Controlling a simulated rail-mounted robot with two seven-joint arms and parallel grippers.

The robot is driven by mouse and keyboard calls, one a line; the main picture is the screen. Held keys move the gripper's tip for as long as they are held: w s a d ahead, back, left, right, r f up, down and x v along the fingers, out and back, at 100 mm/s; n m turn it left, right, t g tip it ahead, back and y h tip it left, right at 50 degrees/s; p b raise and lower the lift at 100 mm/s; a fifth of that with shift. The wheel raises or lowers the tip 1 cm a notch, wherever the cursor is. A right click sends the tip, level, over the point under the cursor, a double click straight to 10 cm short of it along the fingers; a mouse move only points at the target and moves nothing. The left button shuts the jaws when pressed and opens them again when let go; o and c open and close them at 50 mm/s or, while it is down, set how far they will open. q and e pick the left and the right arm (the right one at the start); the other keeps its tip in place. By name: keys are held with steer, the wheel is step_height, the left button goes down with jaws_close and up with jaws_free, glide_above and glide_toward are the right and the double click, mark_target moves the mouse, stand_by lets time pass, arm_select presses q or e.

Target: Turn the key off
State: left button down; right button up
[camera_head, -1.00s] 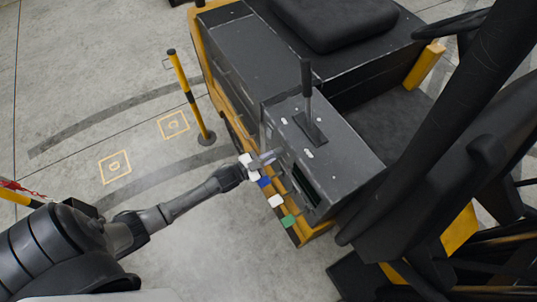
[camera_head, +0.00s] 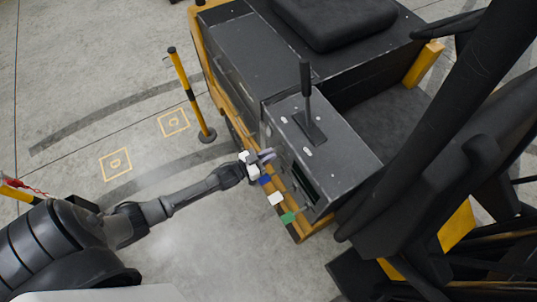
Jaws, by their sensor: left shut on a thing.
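My left gripper (camera_head: 262,157) is at the left side face of the grey console (camera_head: 340,150) of a yellow and black vehicle. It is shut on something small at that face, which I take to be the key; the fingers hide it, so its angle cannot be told. A black lever (camera_head: 307,95) stands upright on the console's top. My right gripper is not in view.
Blue, white (camera_head: 276,198) and green (camera_head: 289,217) tags show below the gripper along the vehicle's yellow edge. A yellow and black post (camera_head: 188,90) stands to the left. Marked floor to the left is open. A black seat (camera_head: 335,20) is behind.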

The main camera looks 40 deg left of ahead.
arm_select(q)
steer(key=c, duration=1.2)
jaws_free()
steer(key=shift+c, duration=0.2)
steer(key=shift+s, duration=0.1)
steer(key=b+v, duration=0.2)
steer(key=v, duration=1.1)
steer(key=shift+s, duration=0.35)
steer(key=shift+a, duration=0.1)
